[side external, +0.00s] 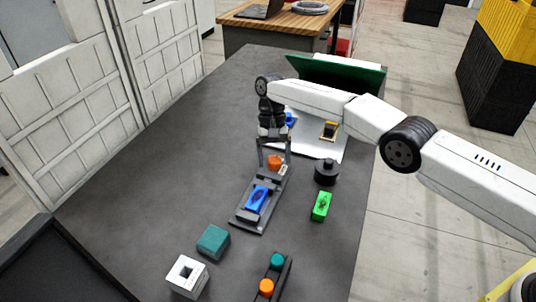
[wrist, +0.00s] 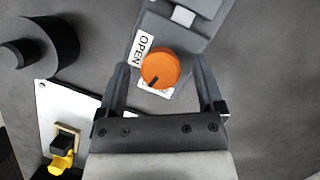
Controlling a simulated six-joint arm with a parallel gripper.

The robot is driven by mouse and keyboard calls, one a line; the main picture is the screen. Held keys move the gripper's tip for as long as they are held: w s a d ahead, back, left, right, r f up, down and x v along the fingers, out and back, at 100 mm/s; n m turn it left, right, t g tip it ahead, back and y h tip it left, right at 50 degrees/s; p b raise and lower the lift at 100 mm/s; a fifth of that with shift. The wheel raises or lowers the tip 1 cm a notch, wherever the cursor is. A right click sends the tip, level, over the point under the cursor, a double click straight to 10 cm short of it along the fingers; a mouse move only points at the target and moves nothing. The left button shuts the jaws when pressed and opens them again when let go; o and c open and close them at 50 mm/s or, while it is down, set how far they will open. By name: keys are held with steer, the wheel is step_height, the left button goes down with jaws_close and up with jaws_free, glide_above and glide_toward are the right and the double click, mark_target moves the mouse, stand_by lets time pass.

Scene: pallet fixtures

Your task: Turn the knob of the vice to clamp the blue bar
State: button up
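The vice (side external: 248,213) is a long grey fixture on the dark table, with the blue bar (side external: 257,197) lying in its channel. Its orange knob (side external: 274,161) is at the vice's far end. In the wrist view the knob (wrist: 160,68) has a dark pointer mark toward its lower left. A white label reading OPEN (wrist: 141,48) is at its upper left, and a second label below it is mostly hidden. My gripper (wrist: 162,80) is open, pointing down, with one finger on each side of the knob and a gap to both. The blue bar is outside the wrist view.
A black stepped cylinder (side external: 326,172) and a green block (side external: 320,206) stand right of the vice. A teal block (side external: 213,241), a white block with a square hole (side external: 187,276) and a holder with teal and orange round pieces (side external: 268,285) are nearer the camera. The table's left side is clear.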

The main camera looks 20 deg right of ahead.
mark_target(275, 162)
steer(key=shift+r, duration=1.6)
steer(key=s+d+r, duration=0.4)
steer(key=s+r, duration=0.5)
steer(key=s, duration=0.4)
steer(key=shift+s+d+r, duration=0.15)
steer(key=shift+d+r, duration=0.05)
steer(key=shift+r, duration=0.15)
stand_by(0.5)
